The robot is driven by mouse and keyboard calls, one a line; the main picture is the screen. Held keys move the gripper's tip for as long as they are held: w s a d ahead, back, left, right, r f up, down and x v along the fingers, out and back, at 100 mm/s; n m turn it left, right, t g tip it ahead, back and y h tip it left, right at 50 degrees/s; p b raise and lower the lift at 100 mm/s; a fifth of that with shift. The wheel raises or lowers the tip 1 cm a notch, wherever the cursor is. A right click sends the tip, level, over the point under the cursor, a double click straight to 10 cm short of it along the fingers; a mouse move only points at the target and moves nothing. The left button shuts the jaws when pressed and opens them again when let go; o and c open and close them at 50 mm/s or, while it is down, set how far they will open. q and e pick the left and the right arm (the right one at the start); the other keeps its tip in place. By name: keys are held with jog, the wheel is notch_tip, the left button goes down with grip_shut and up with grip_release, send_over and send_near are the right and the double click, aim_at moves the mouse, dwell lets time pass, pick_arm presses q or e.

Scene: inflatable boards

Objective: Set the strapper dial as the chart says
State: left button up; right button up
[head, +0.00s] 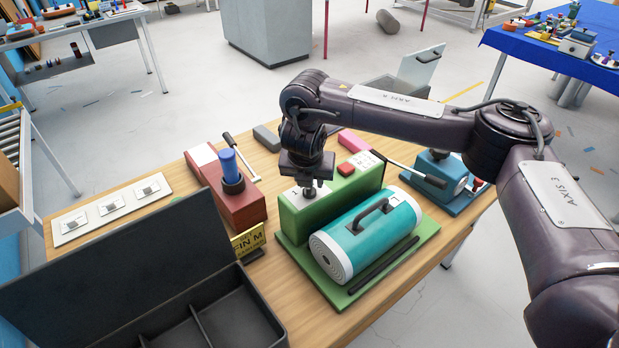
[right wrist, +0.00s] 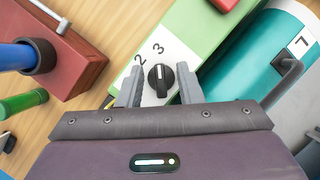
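The strapper looks to be the green machine (head: 325,200) on the wooden table. Its black dial (right wrist: 160,78) sits on a white plate in the right wrist view, with "2" and "3" legible beside it; its white mark points roughly toward the 3. My right gripper (head: 311,188) is above the dial, pointing down. In the right wrist view its two grey fingers (right wrist: 159,92) stand apart on either side of the dial, with gaps showing. I cannot identify a chart for certain; a yellow sign (head: 248,240) reads "FIN M" under a smaller line. My left gripper is out of view.
A teal cylinder with a handle (head: 370,236) lies on a green board beside the strapper. A red machine with a blue cylinder (head: 236,200) stands left. An open black case (head: 235,315) is in front. A blue machine (head: 440,180) stands right.

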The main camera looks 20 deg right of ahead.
jog(key=p+v, duration=0.1)
jog(key=v, duration=0.6)
jog(key=shift+r, duration=0.4)
jog(key=shift+s+f, duration=0.1)
jog(key=shift+s, duration=0.05)
